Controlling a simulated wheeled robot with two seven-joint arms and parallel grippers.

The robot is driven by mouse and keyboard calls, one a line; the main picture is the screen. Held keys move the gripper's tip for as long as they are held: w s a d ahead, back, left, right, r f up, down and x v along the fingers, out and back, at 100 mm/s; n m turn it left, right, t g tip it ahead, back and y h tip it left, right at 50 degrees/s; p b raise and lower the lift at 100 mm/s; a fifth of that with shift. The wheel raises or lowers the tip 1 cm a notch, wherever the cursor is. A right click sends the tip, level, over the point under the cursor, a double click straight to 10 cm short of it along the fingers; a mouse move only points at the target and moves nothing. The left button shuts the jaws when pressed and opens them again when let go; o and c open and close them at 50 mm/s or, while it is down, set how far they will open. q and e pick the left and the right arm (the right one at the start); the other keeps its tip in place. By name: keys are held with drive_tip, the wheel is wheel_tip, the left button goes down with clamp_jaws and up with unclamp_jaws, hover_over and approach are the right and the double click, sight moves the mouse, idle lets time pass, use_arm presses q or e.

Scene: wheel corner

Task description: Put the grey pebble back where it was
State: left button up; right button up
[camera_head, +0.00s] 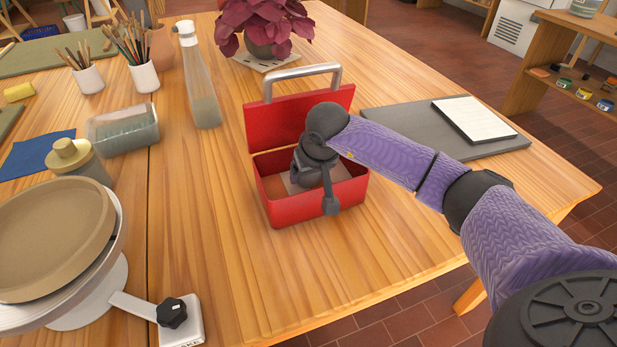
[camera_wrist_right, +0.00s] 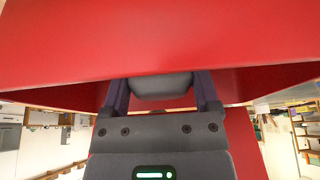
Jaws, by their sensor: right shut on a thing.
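The red metal box (camera_head: 300,212) stands on the wooden table with its lid (camera_head: 270,127) raised at the back. Red box surfaces fill the upper part of that view close ahead. I cannot tell whether the pebble touches the box floor. My left gripper is not in view.
A pale sheet (camera_head: 290,186) lies in the box. A spray bottle (camera_head: 197,80) and a glass tub (camera_head: 124,130) stand to its left, a plant (camera_head: 262,25) behind. A grey board (camera_head: 435,128) lies to the right. The table in front of the box is clear.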

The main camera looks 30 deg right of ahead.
drive_tip(key=shift+w+f, duration=0.2)
drive_tip(key=shift+f, duration=0.45)
drive_tip(key=shift+r, duration=0.2)
drive_tip(key=shift+d+f, duration=0.1)
drive_tip(key=o, duration=1.3)
drive_tip(key=shift+o, duration=0.2)
drive_tip(key=shift+r, duration=0.4)
use_arm(q)
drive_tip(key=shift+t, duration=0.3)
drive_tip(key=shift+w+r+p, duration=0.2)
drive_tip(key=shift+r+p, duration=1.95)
drive_tip(key=shift+p, duration=0.35)
use_arm(e)
drive_tip(key=v, duration=1.1)
drive_tip(key=shift+s+r, duration=0.15)
drive_tip(key=shift+s, duration=0.1)
